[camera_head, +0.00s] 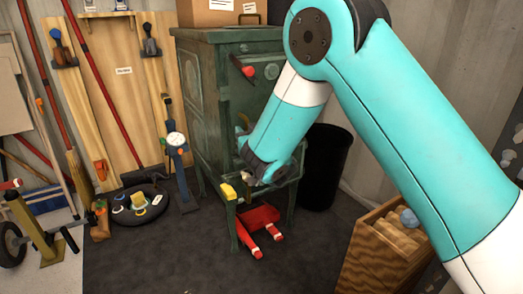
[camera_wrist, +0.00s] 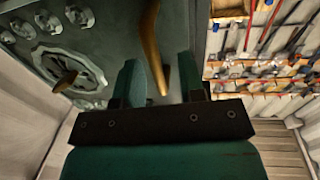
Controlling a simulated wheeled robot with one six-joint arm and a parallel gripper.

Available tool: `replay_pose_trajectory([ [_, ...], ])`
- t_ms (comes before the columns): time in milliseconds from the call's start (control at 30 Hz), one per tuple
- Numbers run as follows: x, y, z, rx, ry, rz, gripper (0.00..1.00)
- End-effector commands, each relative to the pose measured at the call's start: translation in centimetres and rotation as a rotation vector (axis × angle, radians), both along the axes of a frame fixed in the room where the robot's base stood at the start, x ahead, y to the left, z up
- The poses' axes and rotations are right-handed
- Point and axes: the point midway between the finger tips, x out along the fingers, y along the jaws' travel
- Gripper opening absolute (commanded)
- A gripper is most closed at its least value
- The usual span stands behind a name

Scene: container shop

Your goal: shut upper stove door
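The green stove (camera_head: 203,95) stands at the middle back in the head view, with my arm across much of its front. The upper door is largely behind my arm, and I cannot tell how far it stands open. In the wrist view a green stove face (camera_wrist: 105,45) with a round ornate plate and several round knobs fills the upper left. A brass handle (camera_wrist: 153,45) reaches down between the two fingers of my gripper (camera_wrist: 158,72). The fingers are apart, with gaps beside the handle. A second brass handle (camera_wrist: 65,82) shows at left.
A cardboard box (camera_head: 208,14) sits on the stove. A wooden crate (camera_head: 375,262) is at lower right. Tools lean at left. The dark mat (camera_head: 165,260) has free room in front.

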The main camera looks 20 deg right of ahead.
Motion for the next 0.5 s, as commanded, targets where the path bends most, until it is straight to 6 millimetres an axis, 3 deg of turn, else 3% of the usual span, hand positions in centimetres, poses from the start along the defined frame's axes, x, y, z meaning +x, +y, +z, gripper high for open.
replay_pose_trajectory([
  [133, -3.3, 0.0, -0.9, -0.003, 0.0, 0.006, 0.36],
  [500, -12.6, -0.7, -0.8, -0.001, -0.005, 0.008, 0.36],
])
